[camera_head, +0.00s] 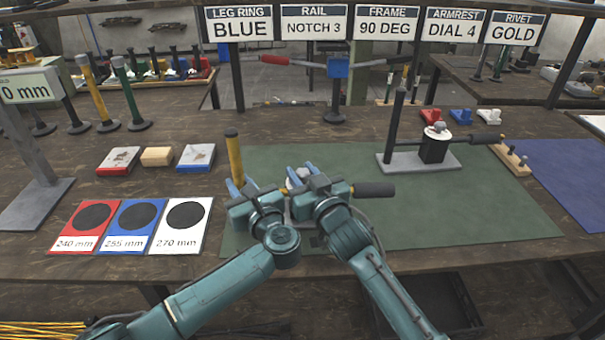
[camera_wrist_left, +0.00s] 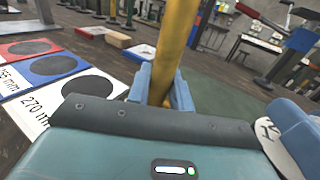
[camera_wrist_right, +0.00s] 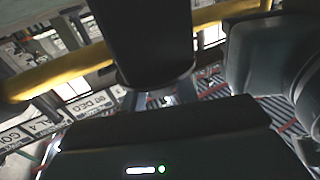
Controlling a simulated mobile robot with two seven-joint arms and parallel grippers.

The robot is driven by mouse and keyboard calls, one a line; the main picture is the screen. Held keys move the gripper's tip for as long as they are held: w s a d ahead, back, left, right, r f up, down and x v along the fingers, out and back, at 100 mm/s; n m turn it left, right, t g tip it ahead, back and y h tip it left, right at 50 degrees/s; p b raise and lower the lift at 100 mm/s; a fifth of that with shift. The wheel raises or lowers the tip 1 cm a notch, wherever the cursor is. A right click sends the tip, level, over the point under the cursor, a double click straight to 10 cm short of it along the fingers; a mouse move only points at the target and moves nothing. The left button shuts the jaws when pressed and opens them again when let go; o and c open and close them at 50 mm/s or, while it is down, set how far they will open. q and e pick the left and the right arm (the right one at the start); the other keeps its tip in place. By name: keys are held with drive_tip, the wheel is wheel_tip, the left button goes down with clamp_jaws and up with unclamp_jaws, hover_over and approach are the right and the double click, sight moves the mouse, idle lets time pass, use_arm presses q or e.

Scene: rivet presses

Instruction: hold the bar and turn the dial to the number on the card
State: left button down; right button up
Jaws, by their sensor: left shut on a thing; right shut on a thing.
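The card reading "ARMREST DIAL 4" (camera_head: 452,26) hangs at the top of the head view. A yellow bar (camera_head: 234,158) stands nearly upright with a dark top. My left gripper (camera_head: 243,187) is shut on it, and the left wrist view shows the yellow bar (camera_wrist_left: 178,45) between blue fingers. A white dial (camera_head: 295,176) sits right of the bar, mostly hidden by my right gripper (camera_head: 304,177). Its marked face shows in the left wrist view (camera_wrist_left: 272,140), but its setting is not readable. My right gripper is shut at the dial; its fingertip contact is hidden.
A black grip (camera_head: 374,190) sticks out to the right of my right gripper. A similar fixture with a white-topped block (camera_head: 434,148) stands on the green mat (camera_head: 480,200). Red, blue and white cards (camera_head: 136,243) lie at left. The mat's right front is clear.

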drive_tip(key=shift+a+r, duration=0.15)
drive_tip(key=o, duration=1)
drive_tip(key=shift+c, duration=0.2)
drive_tip(key=v, duration=1.2)
